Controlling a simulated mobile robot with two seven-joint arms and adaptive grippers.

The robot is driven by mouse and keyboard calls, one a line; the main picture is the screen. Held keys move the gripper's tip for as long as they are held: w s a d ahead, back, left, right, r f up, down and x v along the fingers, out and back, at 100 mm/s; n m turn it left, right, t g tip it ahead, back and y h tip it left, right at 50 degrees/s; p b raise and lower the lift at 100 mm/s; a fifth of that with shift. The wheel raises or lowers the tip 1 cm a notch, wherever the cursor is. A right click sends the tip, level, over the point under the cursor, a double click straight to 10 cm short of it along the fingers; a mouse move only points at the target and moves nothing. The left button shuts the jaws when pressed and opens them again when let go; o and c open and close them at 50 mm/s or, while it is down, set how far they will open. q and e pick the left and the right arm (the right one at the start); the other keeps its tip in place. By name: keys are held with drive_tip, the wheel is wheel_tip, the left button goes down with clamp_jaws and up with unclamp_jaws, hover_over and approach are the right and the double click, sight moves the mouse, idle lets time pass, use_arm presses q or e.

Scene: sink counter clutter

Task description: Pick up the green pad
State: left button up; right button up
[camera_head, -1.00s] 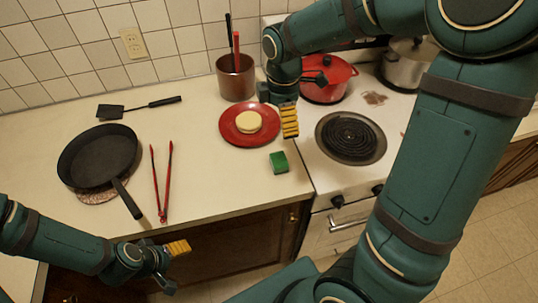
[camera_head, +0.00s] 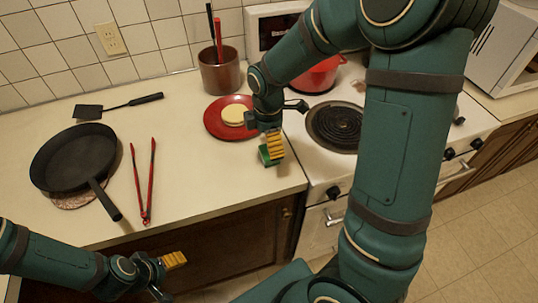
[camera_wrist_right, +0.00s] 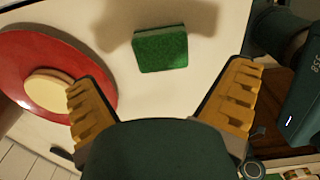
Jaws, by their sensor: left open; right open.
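The green pad (camera_head: 265,156) lies on the counter near its front edge, beside the red plate. In the head view my right gripper (camera_head: 275,146) is just over it and partly hides it. In the right wrist view the green pad (camera_wrist_right: 160,50) lies beyond and between the two yellow fingers of the right gripper (camera_wrist_right: 163,95). Those fingers are spread and empty, and the pad is apart from them. My left gripper (camera_head: 166,277) is open and empty, low in front of the counter's front edge.
The red plate (camera_head: 212,122) with a pale round item (camera_head: 234,114) is close to the right gripper. The stove's coil burner (camera_head: 336,126) and red pot (camera_head: 318,78) are to the right. Red tongs (camera_head: 143,190) and a black pan (camera_head: 72,156) lie left. Counter between tongs and pad is clear.

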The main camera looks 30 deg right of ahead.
wheel_tip(320, 180, down, 5)
drive_tip(key=shift+s+f+b, duration=0.1)
drive_tip(key=shift+f+b, duration=0.05)
drive_tip(key=shift+b, duration=0.45)
drive_tip(key=c, duration=1)
